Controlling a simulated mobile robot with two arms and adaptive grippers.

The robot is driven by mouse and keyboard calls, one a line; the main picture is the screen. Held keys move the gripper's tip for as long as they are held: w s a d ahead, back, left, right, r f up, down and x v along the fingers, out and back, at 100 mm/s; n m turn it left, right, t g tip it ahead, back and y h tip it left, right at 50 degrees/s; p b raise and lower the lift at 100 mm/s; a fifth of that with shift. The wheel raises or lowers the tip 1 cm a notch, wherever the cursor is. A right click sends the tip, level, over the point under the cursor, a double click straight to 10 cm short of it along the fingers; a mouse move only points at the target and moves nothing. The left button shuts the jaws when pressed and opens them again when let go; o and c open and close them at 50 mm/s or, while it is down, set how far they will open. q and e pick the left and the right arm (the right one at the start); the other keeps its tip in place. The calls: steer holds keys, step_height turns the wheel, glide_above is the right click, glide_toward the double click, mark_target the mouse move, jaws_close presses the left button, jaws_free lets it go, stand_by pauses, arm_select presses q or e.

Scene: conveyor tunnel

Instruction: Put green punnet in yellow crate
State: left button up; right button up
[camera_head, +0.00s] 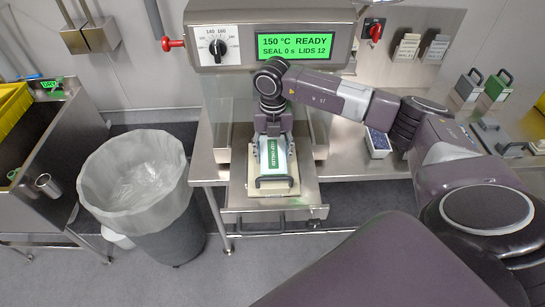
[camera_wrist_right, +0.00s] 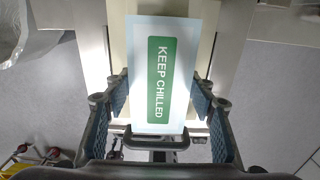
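A pale pack with a green KEEP CHILLED label (camera_head: 272,153) is at the pulled-out tray of the sealing machine; it fills the middle of the right wrist view (camera_wrist_right: 162,70). I cannot see whether a green punnet is under it. My right gripper (camera_head: 272,138) points down at the pack. Its two spread fingers stand at either side of the pack in the right wrist view (camera_wrist_right: 160,90). The fingertips are partly hidden by the pack, so contact is unclear. A yellow crate (camera_head: 12,108) is at the far left, cut by the picture edge. My left gripper is out of view.
The sealing machine (camera_head: 228,90) has a lit display and a drawer with a dark handle (camera_head: 272,181). A lined bin (camera_head: 135,175) stands left of it. A steel stand (camera_head: 48,140) is beside the crate. A blue-topped punnet (camera_head: 378,142) is on the right bench.

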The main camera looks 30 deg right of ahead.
mark_target(273, 153)
steer(key=c, duration=1.1)
steer(key=shift+o, duration=0.2)
steer(key=shift+r, duration=0.15)
steer(key=shift+r+p, duration=0.9)
steer(key=shift+r, duration=0.5)
steer(key=shift+r, duration=0.1)
steer(key=shift+r+p, duration=1)
steer(key=shift+r, duration=0.4)
